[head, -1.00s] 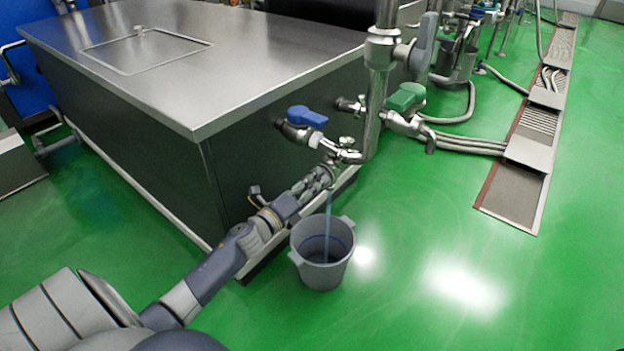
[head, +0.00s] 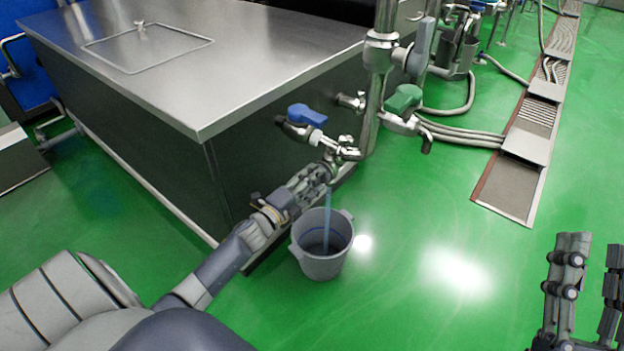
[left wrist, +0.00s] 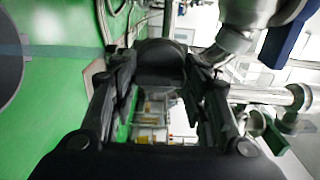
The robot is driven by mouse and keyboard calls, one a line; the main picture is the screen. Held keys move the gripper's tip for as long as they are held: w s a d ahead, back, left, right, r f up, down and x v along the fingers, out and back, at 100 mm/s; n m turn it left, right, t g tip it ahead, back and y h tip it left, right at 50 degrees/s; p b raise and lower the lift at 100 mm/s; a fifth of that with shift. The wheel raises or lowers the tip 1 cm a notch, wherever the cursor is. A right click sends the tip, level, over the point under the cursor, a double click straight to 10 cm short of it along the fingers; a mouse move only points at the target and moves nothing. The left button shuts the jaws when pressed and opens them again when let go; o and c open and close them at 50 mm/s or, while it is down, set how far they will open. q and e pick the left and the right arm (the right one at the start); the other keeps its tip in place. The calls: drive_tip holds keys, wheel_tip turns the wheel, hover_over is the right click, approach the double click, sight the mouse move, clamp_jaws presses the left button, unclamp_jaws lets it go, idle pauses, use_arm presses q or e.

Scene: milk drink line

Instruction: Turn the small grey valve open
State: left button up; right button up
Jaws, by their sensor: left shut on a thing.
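My left gripper (head: 322,172) reaches up to the small tap below the blue-handled valve (head: 307,115). It is shut on a dark grey rounded piece between its fingers in the left wrist view, apparently the handle of the small grey valve (left wrist: 160,56). In the head view the fingers mostly hide that handle, so its angle cannot be told. A thin blue stream (head: 327,205) runs from beneath the tap into a grey bucket (head: 321,267) on the floor. My right gripper (head: 594,247) is open and empty at the lower right.
A green-handled valve (head: 404,99) and a larger grey lever (head: 422,48) sit on the same upright pipe (head: 371,110). A steel tank (head: 265,85) stands left of it.

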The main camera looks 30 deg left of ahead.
idle(0.4)
use_arm(q)
drive_tip(key=o, duration=1)
drive_tip(key=shift+o, duration=0.2)
drive_tip(key=s+a, duration=0.1)
drive_tip(key=s, duration=1.1)
